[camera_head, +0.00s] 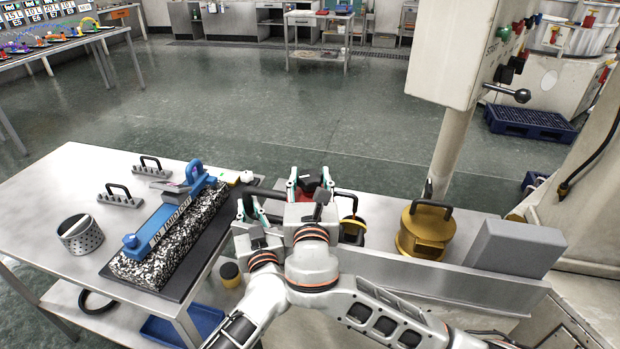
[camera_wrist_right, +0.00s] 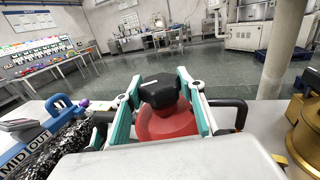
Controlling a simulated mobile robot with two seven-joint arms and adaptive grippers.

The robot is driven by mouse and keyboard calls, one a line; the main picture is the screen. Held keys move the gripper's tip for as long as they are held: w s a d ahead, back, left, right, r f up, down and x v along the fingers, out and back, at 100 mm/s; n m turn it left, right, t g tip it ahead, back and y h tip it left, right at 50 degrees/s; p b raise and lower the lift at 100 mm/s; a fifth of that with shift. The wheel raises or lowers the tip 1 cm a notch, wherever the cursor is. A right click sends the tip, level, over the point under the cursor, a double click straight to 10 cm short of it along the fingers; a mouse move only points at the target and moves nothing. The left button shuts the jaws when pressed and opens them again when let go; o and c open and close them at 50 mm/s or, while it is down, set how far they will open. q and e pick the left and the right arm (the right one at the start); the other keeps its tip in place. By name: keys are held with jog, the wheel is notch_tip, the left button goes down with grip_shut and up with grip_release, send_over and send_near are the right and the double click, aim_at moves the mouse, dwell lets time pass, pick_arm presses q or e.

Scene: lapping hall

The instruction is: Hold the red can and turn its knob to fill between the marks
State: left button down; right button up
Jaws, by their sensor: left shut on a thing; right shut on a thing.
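The red can (camera_wrist_right: 168,126) stands ahead of my right gripper in the right wrist view, with a black knob (camera_wrist_right: 160,90) on top. Only a little of the can (camera_head: 308,186) shows in the head view. My right gripper (camera_head: 309,181) has its teal fingers on either side of the knob, shut on it. My left gripper (camera_head: 250,208) is just left of the can, shut on what seems to be the can's black side handle (camera_head: 267,193). That grip is partly hidden. The fill marks are not visible.
A brass-coloured pot (camera_head: 425,232) and a grey block (camera_head: 515,248) are to the right. On the left table are a speckled block (camera_head: 165,245) with a blue tool (camera_head: 160,222), a perforated cup (camera_head: 80,235) and black-handled pieces (camera_head: 120,197). A grey post rises behind the pot.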

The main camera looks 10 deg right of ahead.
dwell(0.3)
jog(key=o, duration=1.2)
jog(key=shift+c, duration=0.2)
jog(key=s+a, duration=0.1)
jog(key=s, duration=1.1)
jog(key=shift+a, duration=0.25)
